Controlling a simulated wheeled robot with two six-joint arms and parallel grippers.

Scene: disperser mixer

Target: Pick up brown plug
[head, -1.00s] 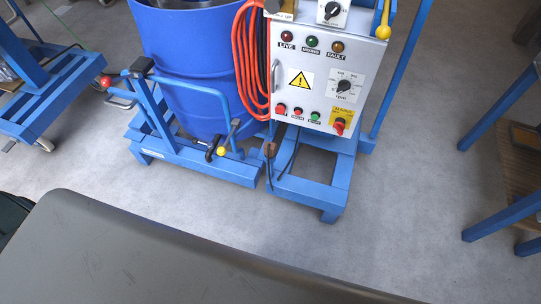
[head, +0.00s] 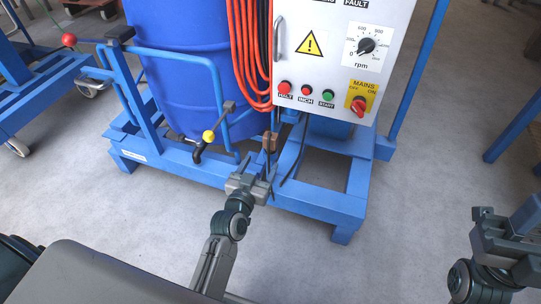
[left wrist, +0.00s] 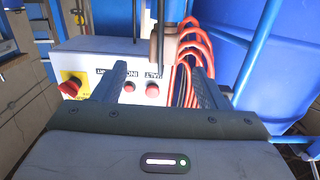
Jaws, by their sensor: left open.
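The brown plug (head: 269,142) hangs upright on a dark cable below the control box, in front of the blue frame. My left gripper (head: 257,170) is open and empty just below and in front of the plug. In the left wrist view the brown plug (left wrist: 164,42) shows beyond the gap between the two open fingers (left wrist: 157,72), slightly right of its middle; the fingers do not appear to touch it. My right gripper (head: 506,220) is at the lower right, away from the plug; its jaw opening is unclear.
The grey control box (head: 335,65) with buttons and a red mains switch is behind the plug. Orange cable coils (head: 246,50) hang at its left. The blue base frame (head: 320,203) lies below.

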